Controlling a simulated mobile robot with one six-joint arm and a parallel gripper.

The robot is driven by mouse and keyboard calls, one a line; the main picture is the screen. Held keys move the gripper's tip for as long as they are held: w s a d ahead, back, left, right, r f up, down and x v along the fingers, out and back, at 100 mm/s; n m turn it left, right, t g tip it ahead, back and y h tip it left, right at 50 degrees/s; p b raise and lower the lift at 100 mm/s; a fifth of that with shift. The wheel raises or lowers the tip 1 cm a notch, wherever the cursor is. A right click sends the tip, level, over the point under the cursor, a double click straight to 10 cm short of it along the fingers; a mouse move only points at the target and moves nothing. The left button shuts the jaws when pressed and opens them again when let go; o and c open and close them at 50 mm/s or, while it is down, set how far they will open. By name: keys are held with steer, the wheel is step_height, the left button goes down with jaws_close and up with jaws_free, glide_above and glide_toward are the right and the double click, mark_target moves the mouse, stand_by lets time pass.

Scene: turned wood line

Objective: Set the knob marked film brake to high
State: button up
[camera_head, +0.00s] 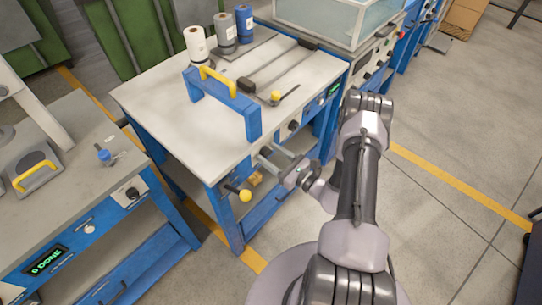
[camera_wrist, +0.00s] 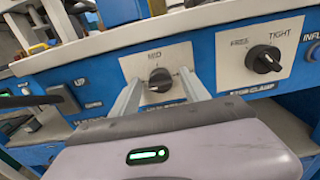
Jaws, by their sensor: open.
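A dark round knob (camera_wrist: 160,79) sits on a pale plate on the blue front panel in the wrist view. "MID" is printed above it; its other position marks and name below are hidden by my fingers and gripper body. I cannot read the words film brake, and its exact setting is unclear. My gripper (camera_head: 267,157) is open at the bench front in the head view. In the wrist view its two fingers stand one on each side of the knob; I cannot tell whether they touch it.
A second black knob (camera_wrist: 263,59), marked "FREE" and "TIGHT", sits just right. A yellow-ball lever (camera_head: 245,195) juts from the bench front. A blue arch (camera_head: 240,103) and several film rolls (camera_head: 196,45) stand on the bench.

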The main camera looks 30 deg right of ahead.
jaws_close()
